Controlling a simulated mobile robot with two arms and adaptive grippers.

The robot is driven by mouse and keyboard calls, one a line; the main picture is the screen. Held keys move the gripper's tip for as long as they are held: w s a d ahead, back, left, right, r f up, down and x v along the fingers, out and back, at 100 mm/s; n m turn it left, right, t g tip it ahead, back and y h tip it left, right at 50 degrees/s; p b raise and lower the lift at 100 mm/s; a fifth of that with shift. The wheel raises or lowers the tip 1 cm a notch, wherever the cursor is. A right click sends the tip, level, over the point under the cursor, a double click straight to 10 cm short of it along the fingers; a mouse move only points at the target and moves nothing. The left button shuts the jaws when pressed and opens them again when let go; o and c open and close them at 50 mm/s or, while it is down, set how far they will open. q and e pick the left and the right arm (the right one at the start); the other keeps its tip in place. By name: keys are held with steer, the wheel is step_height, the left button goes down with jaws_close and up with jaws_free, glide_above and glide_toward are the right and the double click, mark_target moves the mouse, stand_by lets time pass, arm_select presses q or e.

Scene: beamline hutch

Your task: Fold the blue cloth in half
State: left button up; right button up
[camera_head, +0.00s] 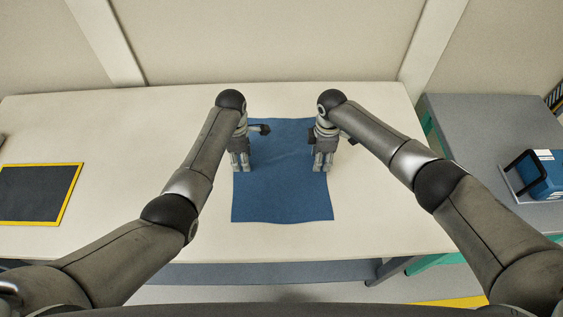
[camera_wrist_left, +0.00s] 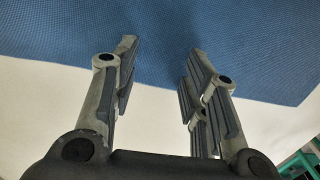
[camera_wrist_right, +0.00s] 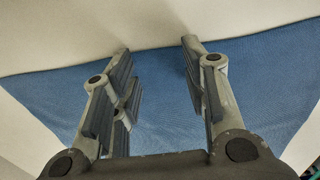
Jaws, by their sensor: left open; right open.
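The blue cloth (camera_head: 282,190) lies spread out on the white table, roughly a rectangle, with its near edge slightly wavy. My left gripper (camera_head: 241,168) points down over the cloth's left edge; in the left wrist view its open fingers (camera_wrist_left: 160,65) have nothing between them, with the cloth (camera_wrist_left: 225,40) beyond. My right gripper (camera_head: 322,168) points down over the cloth's right edge; in the right wrist view its open fingers (camera_wrist_right: 155,60) are empty, above the cloth (camera_wrist_right: 262,80). Whether the fingertips touch the cloth I cannot tell. My wrists hide parts of its far half.
The white table (camera_head: 130,130) is bare around the cloth. A dark mat with a yellow border (camera_head: 38,194) lies at the left. A grey side table (camera_head: 470,130) at the right carries a blue box with a black handle (camera_head: 545,175). A wall stands behind.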

arm_select(q)
steer(key=shift+f, duration=0.1)
arm_select(e)
steer(key=shift+f, duration=0.15)
arm_select(q)
steer(key=shift+f, duration=0.15)
arm_select(e)
steer(key=shift+f, duration=0.15)
arm_select(q)
steer(key=c, duration=0.3)
arm_select(e)
steer(key=c, duration=0.3)
arm_select(q)
jaws_close()
arm_select(e)
jaws_close()
